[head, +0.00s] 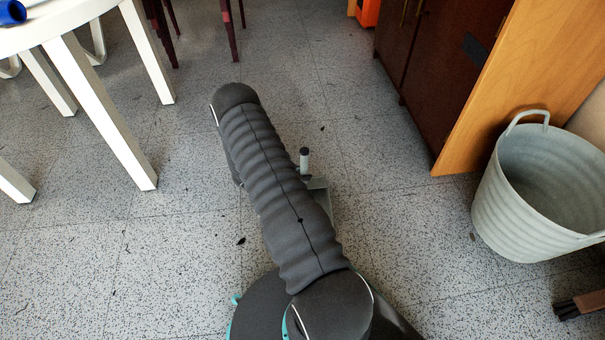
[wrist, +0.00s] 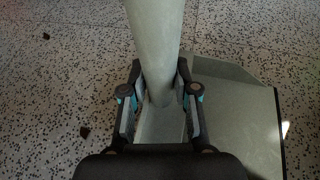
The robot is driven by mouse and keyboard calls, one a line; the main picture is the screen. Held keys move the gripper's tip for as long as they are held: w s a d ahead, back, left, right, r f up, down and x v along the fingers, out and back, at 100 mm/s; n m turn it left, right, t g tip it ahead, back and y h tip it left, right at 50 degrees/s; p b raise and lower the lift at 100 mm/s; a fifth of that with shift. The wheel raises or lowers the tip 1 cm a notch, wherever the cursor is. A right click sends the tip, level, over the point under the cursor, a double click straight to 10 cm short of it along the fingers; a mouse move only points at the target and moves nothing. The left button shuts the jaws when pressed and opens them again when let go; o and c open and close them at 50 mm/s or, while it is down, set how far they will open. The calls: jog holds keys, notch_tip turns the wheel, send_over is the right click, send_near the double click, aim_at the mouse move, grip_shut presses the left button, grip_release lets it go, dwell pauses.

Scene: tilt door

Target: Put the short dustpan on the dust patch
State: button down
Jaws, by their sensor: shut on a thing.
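The short dustpan is grey-green, with a thick round handle (wrist: 154,45) and a flat pan (wrist: 248,120) to the right in the wrist view. My gripper (wrist: 160,100) is shut on the handle, with one finger on each side. In the head view my arm hides the gripper and much of the dustpan. The handle's dark-tipped end (head: 304,160) stands up beside my arm, and part of the pan (head: 319,188) shows just below it. I cannot tell whether the pan touches the floor. I see scattered dark flecks but cannot make out a distinct dust patch.
The speckled floor (head: 385,265) has loose dark bits, one (head: 241,241) left of my arm. A white table (head: 95,100) stands at the left. A grey bucket (head: 540,195) and a brush (head: 580,303) are at the right, near a dark cabinet (head: 445,75) and wooden panel (head: 520,90).

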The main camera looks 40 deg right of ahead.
jog(key=shift+f+b, duration=0.3)
jog(key=shift+b, duration=0.05)
jog(key=shift+c, duration=2.4)
grip_release()
jog(key=v, duration=1.2)
